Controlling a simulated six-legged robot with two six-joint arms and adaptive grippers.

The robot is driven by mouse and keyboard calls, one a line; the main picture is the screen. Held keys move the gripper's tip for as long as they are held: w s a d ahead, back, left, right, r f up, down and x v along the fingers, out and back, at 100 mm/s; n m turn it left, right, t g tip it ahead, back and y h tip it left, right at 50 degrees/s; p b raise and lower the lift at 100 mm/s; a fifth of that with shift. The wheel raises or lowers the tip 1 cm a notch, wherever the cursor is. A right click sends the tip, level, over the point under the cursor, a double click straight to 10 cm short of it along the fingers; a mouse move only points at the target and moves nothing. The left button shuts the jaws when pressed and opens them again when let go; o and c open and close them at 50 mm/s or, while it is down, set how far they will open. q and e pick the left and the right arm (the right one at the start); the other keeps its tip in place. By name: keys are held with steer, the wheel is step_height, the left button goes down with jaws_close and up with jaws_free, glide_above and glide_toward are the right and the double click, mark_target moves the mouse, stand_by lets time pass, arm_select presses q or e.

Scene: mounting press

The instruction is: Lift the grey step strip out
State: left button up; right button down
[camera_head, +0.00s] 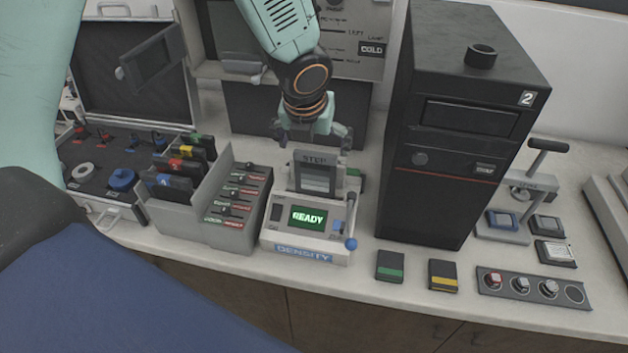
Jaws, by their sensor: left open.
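The grey step strip (316,178), with a dark top marked STEP and bands of grey below, stands upright in the back of the density meter (304,232). The meter's green screen reads READY, and a lever with a blue knob is at its right side. My left gripper (314,138) is open just above and behind the strip's top edge, with its fingers pointing down. I cannot tell whether a finger touches the strip. My right gripper is not in view.
A grey rack (222,214) with coloured-tab cards stands left of the meter. A tall black cabinet (436,150) marked 2 stands close on the right. Green (390,267) and yellow (443,275) striped blocks lie in front. An open case (105,175) is at left.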

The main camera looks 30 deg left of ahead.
mark_target(314, 154)
arm_select(q)
steer(key=b+x, duration=0.2)
steer(key=x, duration=0.1)
steer(key=shift+s+d+f, duration=0.15)
steer(key=shift+s+f, duration=0.05)
steer(key=shift+w+d+f, duration=0.15)
steer(key=shift+w+d, duration=0.05)
steer(key=shift+w, duration=0.2)
steer(key=shift+a, duration=0.25)
steer(key=shift+c, duration=0.6)
steer(key=shift+s+a, duration=0.15)
steer(key=shift+s, duration=0.15)
steer(key=c, duration=0.3)
steer(key=shift+d, duration=0.25)
steer(key=c, duration=0.3)
steer(key=shift+w, duration=0.2)
steer(key=c, duration=0.3)
steer(key=shift+s+a, duration=0.1)
steer(key=shift+s+a+r, duration=0.1)
steer(key=shift+r, duration=0.15)
step_height(314, 154, up, 9)
steer(key=p, duration=0.6)
steer(key=shift+r, duration=0.1)
steer(key=shift+c, duration=0.2)
steer(key=shift+r+p, duration=0.3)
steer(key=shift+w+f, duration=0.1)
steer(key=shift+w, duration=0.1)
